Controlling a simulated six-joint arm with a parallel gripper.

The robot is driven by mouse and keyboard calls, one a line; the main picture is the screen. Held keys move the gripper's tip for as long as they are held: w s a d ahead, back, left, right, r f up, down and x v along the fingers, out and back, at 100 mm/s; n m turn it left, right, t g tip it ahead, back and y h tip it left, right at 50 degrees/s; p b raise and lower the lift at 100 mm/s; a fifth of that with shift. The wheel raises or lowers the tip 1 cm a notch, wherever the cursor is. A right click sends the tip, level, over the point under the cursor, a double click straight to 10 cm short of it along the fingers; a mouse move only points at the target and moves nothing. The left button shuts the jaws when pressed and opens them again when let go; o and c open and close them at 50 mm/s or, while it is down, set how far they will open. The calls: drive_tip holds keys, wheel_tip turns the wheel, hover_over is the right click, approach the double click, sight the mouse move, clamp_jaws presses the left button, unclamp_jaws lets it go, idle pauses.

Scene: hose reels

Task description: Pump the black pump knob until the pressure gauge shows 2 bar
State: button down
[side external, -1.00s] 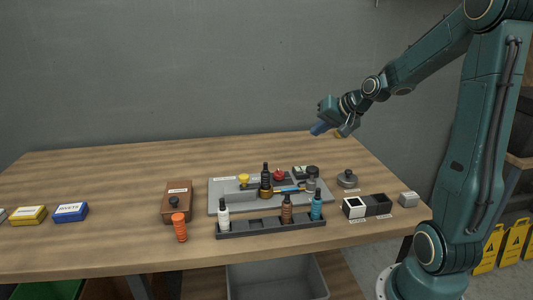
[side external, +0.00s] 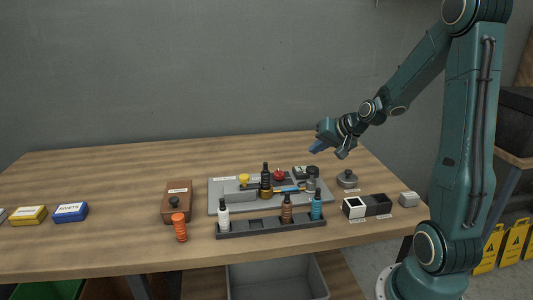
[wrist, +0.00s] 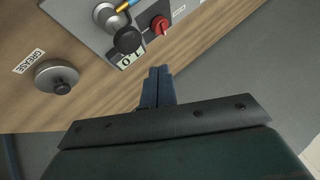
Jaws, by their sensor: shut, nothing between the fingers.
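The black pump knob (wrist: 127,40) is a round ball on a grey metal base (wrist: 110,16) at the right end of the grey tool board. It also shows in the side external view (side external: 312,170). Beside it is a small pale display (wrist: 131,58), apparently the pressure gauge; its digits look like 1.0 but are small and tilted. My gripper (wrist: 158,71) is shut and empty, its blue-grey fingertips apart from the knob. In the side external view my gripper (side external: 315,150) hangs in the air above and behind the board's right end.
A red knob (wrist: 160,25) sits close to the display. A grey lidded pot (wrist: 57,77) labelled GREASE stands on the table nearby. A rack (side external: 270,228) of bottles stands in front of the board. The table's back right is clear.

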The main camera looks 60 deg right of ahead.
sight(313, 168)
drive_tip(key=shift+f, duration=1.6)
drive_tip(key=shift+f, duration=1.7)
idle(3.0)
drive_tip(key=shift+r, duration=1.7)
drive_tip(key=shift+r, duration=0.15)
